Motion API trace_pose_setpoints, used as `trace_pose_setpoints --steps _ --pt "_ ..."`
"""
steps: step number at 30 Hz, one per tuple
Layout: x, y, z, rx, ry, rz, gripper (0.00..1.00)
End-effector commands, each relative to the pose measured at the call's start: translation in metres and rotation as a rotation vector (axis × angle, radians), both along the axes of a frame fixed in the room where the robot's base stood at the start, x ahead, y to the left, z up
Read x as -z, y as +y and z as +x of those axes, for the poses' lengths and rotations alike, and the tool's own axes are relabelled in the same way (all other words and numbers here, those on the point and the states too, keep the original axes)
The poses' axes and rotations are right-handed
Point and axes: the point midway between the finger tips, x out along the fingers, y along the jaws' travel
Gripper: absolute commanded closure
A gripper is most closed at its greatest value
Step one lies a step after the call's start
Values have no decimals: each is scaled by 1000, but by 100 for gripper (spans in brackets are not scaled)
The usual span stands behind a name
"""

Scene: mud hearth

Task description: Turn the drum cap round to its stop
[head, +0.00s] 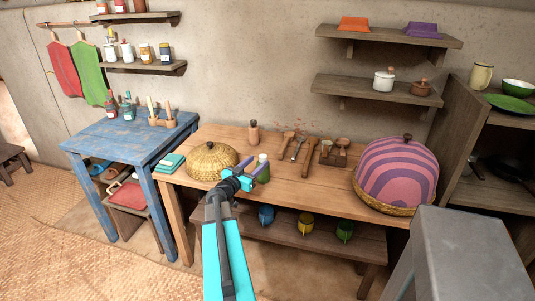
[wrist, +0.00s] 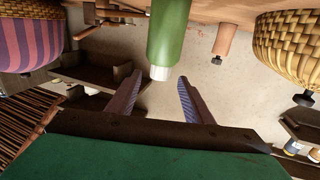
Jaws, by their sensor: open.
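A green bottle-like drum (head: 263,172) stands upright on the wooden table, with a pale cap (head: 263,157) on top. In the wrist view, which is upside down, the green drum (wrist: 169,30) hangs from the top and its white cap (wrist: 160,73) shows at its lower end. My gripper (head: 247,181) is over the table, just left of the drum in the head view. In the wrist view my gripper (wrist: 157,90) is open and empty, with the cap in line with the gap between the fingertips. The fingers appear apart from the cap.
A woven basket (head: 213,161) stands close left of my gripper, and a purple striped dome (head: 397,172) is at the table's right end. The table (head: 315,196) is fairly clear between the drum and the dome.

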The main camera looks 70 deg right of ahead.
Motion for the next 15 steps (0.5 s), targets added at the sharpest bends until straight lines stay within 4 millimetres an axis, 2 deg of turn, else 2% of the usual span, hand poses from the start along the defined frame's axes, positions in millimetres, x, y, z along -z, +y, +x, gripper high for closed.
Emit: trace_pose_setpoints --steps 3,15 --pt "0 -16 -3 1 0 0 53" --pt "0 -60 -13 1 1 0 53"
